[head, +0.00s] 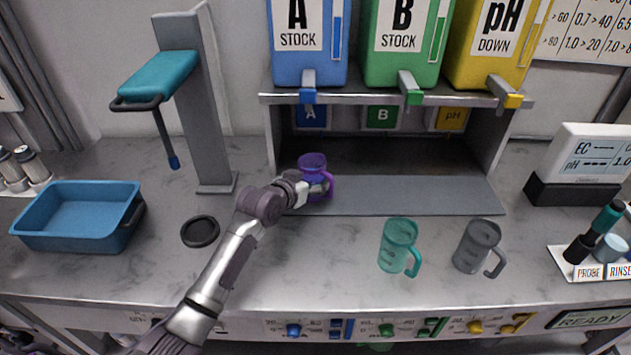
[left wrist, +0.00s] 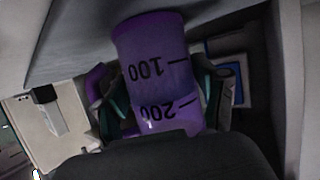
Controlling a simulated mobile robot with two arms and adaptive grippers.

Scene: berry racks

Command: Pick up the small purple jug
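The small purple jug (head: 312,164) is upright at the left front of the shelf bay, under the blue stock container, with its handle to the right. My left gripper (head: 312,188) is at the jug from the front, with its fingers on either side. In the left wrist view the jug (left wrist: 155,70) appears inverted, with marks 100 and 200, and fills the space between the teal fingers (left wrist: 165,108), which look closed against its sides. I cannot tell whether its base touches the grey mat (head: 420,195). My right gripper is out of view.
A teal jug (head: 398,246) and a grey jug (head: 477,246) stand on the counter to the right. A black ring (head: 200,231) and a blue tray (head: 80,215) lie left of my arm. Shelf walls flank the bay; a grey post (head: 200,110) stands to its left.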

